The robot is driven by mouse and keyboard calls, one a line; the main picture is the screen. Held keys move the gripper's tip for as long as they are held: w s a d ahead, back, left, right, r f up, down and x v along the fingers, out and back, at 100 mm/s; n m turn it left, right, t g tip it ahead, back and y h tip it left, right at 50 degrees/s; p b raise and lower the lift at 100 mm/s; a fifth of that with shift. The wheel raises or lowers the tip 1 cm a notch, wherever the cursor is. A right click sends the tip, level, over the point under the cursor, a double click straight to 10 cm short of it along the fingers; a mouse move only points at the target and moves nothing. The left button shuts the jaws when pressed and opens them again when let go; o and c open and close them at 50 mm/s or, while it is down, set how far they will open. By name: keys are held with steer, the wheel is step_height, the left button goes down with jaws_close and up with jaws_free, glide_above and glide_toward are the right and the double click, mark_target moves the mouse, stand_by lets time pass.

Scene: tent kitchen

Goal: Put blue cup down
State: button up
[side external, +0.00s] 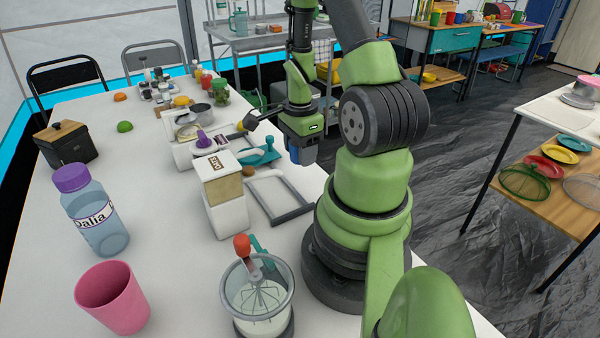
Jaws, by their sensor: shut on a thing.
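The blue cup (303,153) shows as a dark blue shape directly under my gripper (302,139). My gripper points down and is shut on the cup. The cup hangs upright, or close to it, near the right edge of the white table (170,290). My gripper's housing hides the upper part of the cup and its fingertips. I cannot tell how high the cup is above the table.
A white stove (193,150) and a teal-handled tool (262,153) lie left of the cup. Nearer are a white canister (226,212), a grey frame (300,212), a whisk jar (258,305), a Dalia bottle (95,215) and a pink cup (112,300).

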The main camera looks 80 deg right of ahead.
mark_target(300, 180)
steer(key=shift+f, duration=2.9)
steer(key=shift+f, duration=0.15)
steer(key=o, duration=0.9)
